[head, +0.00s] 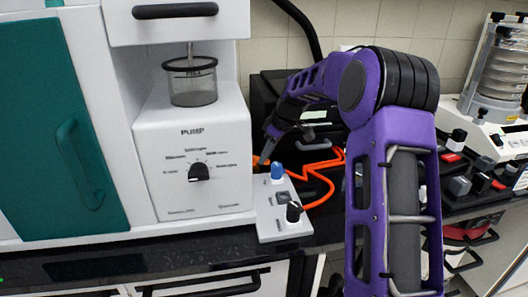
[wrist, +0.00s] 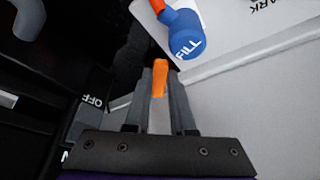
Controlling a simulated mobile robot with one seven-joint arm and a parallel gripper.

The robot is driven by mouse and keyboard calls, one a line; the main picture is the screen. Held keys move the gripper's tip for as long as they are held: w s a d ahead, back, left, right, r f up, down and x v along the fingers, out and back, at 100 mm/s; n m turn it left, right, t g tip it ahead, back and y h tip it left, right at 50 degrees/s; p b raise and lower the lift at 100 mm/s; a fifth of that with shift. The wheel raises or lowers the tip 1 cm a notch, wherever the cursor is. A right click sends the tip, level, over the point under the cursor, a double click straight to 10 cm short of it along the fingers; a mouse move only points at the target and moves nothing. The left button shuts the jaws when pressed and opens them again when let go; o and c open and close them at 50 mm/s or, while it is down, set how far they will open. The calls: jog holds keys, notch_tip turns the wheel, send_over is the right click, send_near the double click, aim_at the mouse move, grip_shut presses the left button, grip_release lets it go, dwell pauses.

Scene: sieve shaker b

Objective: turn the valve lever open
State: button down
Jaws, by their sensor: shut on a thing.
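An orange lever (wrist: 159,77) stands between my gripper's fingertips in the wrist view. My gripper (wrist: 159,88) is shut on this lever, with a dark finger on each side of it. In the head view my gripper (head: 265,156) reaches down behind the blue knob, beside the white pump unit. Only a small bit of orange shows at its tips there, so the lever's base and its angle are hidden.
A blue knob marked FILL (wrist: 183,36) is close beyond my fingertips. The pump unit (head: 190,150) stands to the left.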

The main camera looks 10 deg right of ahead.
jog(key=n+p, duration=0.1)
jog(key=w+n+g+p, duration=0.1)
jog(key=n, duration=0.1)
jog(key=d+n+y+p, duration=0.1)
jog(key=p, duration=0.1)
jog(key=shift+w+r+n+g, duration=0.2)
jog(key=shift+w+n+g, duration=0.1)
jog(key=shift+w, duration=0.05)
jog(key=shift+w+d+f+n+g+p, duration=0.1)
jog(key=shift+w+n+g+p, duration=0.4)
jog(key=shift+n, duration=0.4)
jog(key=shift+w+f+n+g+p, duration=0.1)
jog(key=shift+w+n+g+p, duration=0.15)
jog(key=shift+n+p, duration=0.5)
jog(key=shift+n, duration=0.25)
